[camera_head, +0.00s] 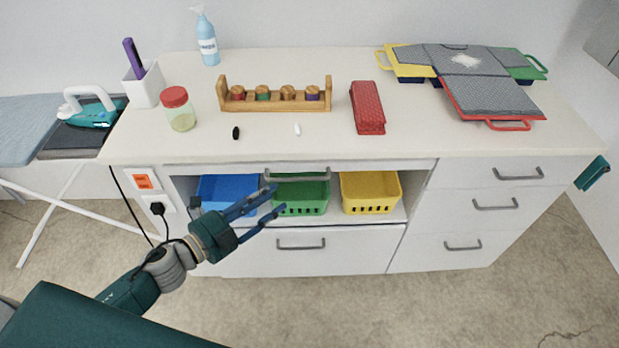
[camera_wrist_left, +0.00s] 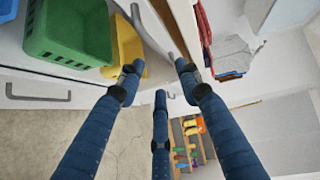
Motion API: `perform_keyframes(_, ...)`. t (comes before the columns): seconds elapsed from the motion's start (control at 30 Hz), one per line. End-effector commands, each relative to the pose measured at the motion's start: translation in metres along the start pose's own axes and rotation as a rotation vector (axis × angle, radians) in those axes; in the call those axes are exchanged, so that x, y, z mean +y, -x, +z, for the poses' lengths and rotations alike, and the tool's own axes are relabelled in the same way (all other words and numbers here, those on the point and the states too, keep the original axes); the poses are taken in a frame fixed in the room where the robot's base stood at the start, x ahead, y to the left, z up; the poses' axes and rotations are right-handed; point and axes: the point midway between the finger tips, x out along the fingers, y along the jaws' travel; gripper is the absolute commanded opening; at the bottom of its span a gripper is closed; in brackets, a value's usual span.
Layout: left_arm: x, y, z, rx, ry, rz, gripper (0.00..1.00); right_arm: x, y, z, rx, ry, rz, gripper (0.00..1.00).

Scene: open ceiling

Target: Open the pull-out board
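The pull-out board (camera_head: 240,167) is a thin white panel under the countertop, with a grey bar handle (camera_head: 297,174) on its front. It looks pushed in, flush with the cabinet. My left gripper (camera_head: 276,199) is open and empty, with its blue fingers spread just below and left of the handle, in front of the open shelf. In the left wrist view, the fingers (camera_wrist_left: 158,80) are spread apart, with a grey handle bar (camera_wrist_left: 158,38) beyond and between the two upper fingertips. I cannot tell whether any finger touches it. My right gripper does not show.
Blue (camera_head: 222,190), green (camera_head: 300,198) and yellow (camera_head: 370,192) baskets stand on the shelf below the board. A drawer (camera_head: 300,258) lies under them, and several drawers (camera_head: 490,204) are at right. Jar (camera_head: 180,108), wooden rack (camera_head: 275,104) and red case (camera_head: 367,107) stand on the countertop.

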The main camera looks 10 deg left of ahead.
Motion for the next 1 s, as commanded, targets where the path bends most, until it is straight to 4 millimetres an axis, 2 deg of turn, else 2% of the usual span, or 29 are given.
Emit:
perform_keyframes(0.17,-0.004,-0.02,0.0,0.001,0.001,-0.005,0.35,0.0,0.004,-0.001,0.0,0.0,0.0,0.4)
perform_keyframes(0.4,-0.004,-0.064,0.0,-0.001,0.003,-0.005,0.35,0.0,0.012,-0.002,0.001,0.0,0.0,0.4)
perform_keyframes(0.6,-0.003,-0.094,0.001,-0.002,0.004,-0.004,0.35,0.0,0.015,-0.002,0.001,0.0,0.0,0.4)
perform_keyframes(0.77,-0.001,-0.105,0.001,-0.002,0.003,-0.002,0.35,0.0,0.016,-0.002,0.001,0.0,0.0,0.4)
perform_keyframes(1.0,0.0,-0.106,0.001,-0.001,0.003,-0.001,0.35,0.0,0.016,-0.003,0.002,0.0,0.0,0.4)
